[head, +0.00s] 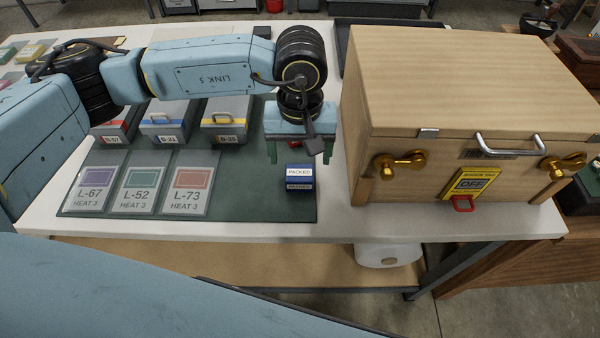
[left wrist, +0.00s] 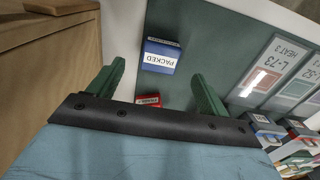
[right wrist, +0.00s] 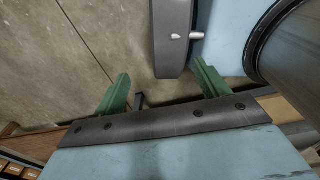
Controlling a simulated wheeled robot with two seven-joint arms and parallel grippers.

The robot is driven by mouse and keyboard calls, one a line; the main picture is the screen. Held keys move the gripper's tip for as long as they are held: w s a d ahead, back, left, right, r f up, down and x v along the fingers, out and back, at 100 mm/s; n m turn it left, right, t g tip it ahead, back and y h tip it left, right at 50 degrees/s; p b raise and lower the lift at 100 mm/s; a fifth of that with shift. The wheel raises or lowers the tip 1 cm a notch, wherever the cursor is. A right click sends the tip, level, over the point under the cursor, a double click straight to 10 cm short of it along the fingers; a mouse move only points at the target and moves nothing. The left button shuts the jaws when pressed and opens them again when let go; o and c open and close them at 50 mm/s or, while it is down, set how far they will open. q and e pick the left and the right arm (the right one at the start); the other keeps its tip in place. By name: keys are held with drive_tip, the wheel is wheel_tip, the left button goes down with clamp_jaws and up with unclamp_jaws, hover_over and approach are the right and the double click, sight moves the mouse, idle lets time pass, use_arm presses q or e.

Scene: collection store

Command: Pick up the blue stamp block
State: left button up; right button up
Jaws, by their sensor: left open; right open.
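The blue stamp block (head: 299,178) stands on the dark green mat near its right edge, with a white "PACKED" label on top. It also shows in the left wrist view (left wrist: 160,56), in front of the open fingers and apart from them. My left gripper (head: 300,158) is open and empty, just behind and above the block. A red block (left wrist: 149,100) sits near the left finger line in the left wrist view; the gripper mostly hides it in the head view. My right gripper (right wrist: 164,88) is open and empty, over the floor and parts of my own body.
A large wooden box (head: 450,110) with brass latches and a yellow "OFF" tag stands close on the right. Three label cards (head: 135,190) lie on the mat (head: 240,185) to the left. Grey boxes (head: 226,118) stand behind them.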

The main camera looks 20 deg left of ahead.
sight(299, 172)
use_arm(q)
drive_tip(key=shift+f, duration=1.4)
wheel_tip(299, 172, down, 4)
drive_tip(key=shift+w+a+r, duration=0.1)
drive_tip(key=shift+r, duration=0.1)
drive_tip(key=shift+f+p, duration=0.3)
drive_tip(key=shift+f, duration=0.15)
drive_tip(key=c, duration=1.1)
use_arm(e)
drive_tip(key=shift+w+a+r, duration=0.1)
drive_tip(key=shift+w+r, duration=0.05)
drive_tip(key=shift+w, duration=0.35)
drive_tip(key=shift+w+a+r, duration=0.1)
drive_tip(key=shift+w+r, duration=0.05)
drive_tip(key=shift+w, duration=0.3)
